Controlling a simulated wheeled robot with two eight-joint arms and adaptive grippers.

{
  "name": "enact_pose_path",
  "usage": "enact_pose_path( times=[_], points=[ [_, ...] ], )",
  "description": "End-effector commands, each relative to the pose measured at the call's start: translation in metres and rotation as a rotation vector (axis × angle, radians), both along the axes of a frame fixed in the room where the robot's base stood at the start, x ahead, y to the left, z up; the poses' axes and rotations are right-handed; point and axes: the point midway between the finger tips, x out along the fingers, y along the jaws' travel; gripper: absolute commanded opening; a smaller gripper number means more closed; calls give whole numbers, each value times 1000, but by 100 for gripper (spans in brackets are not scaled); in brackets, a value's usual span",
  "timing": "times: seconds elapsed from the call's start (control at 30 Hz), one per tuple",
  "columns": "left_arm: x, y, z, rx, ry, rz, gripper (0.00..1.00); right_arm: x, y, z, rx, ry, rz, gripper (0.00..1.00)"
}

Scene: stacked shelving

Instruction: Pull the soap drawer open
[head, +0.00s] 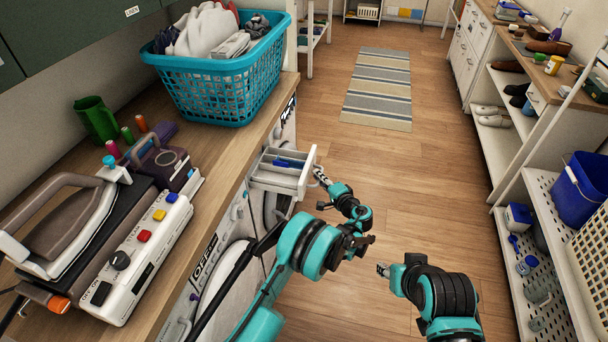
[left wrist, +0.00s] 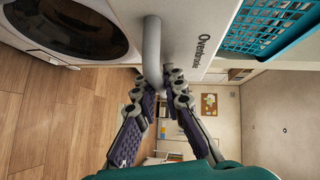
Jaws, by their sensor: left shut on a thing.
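The soap drawer (head: 300,181) is a white-grey tray with compartments and a blue piece inside. In the head view it stands out from the front of the washing machine below the wooden counter. Its grey handle (left wrist: 152,50) shows in the left wrist view, between my gripper's fingers. My left gripper (head: 320,174) is at the drawer's front, shut on the handle; its dark padded fingers also show in the left wrist view (left wrist: 160,86). My right gripper (head: 383,270) hangs over the floor, apart from the drawer; its finger opening is too small to tell.
A teal laundry basket (head: 215,91) with clothes stands on the counter (head: 215,151) above the drawer. An iron (head: 65,220) and a control box lie nearer. Shelves with shoes and a blue bin (head: 578,190) line the right.

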Motion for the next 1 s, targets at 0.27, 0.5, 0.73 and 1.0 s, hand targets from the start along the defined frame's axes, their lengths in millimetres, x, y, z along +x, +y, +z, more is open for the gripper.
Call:
enact_pose_path(
  times=[0.27, 0.5, 0.73, 1.0],
  points=[
    [-5, -23, -1, -1, 1, 2, 0, 0, 0, 0, 0, 0, 0, 40],
    [-5, -25, -1, -2, 2, 3, 0, 0, 0, 0, 0, 0, 0, 40],
    [-5, -25, -1, -2, 2, 3, 20, 0, 0, 0, 0, 0, 0, 40],
    [-5, -25, 0, -1, 0, 1, 20, 0, 0, 0, 0, 0, 0, 40]
  ],
)
